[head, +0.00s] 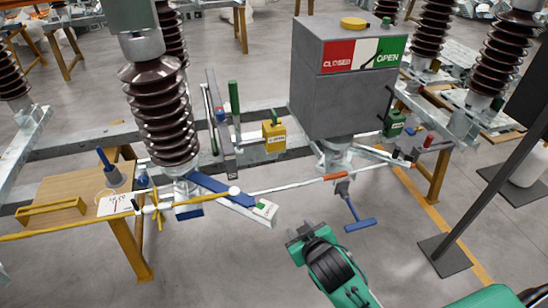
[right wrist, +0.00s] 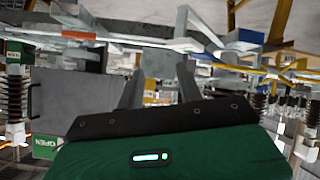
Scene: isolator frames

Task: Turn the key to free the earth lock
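A yellow lock box (head: 274,137) with a green key-like piece on top sits on the grey rail, left of the grey mechanism box (head: 345,80). A small green lock box (head: 394,123) sits at the mechanism box's lower right; I cannot tell which is the earth lock. A blue-handled lever (head: 358,222) hangs below the mechanism box. My right gripper (head: 301,234) is in front of and below these, apart from them. In the right wrist view, its two grey fingers (right wrist: 158,88) stand apart with nothing visible between them. My left gripper is out of view.
A brown insulator (head: 162,110) stands left of the mechanism box. A white rod (head: 300,186) with an orange band runs across below it. A wooden table (head: 75,195) is at left. A dark post on a base plate (head: 444,256) stands right. Floor around my gripper is clear.

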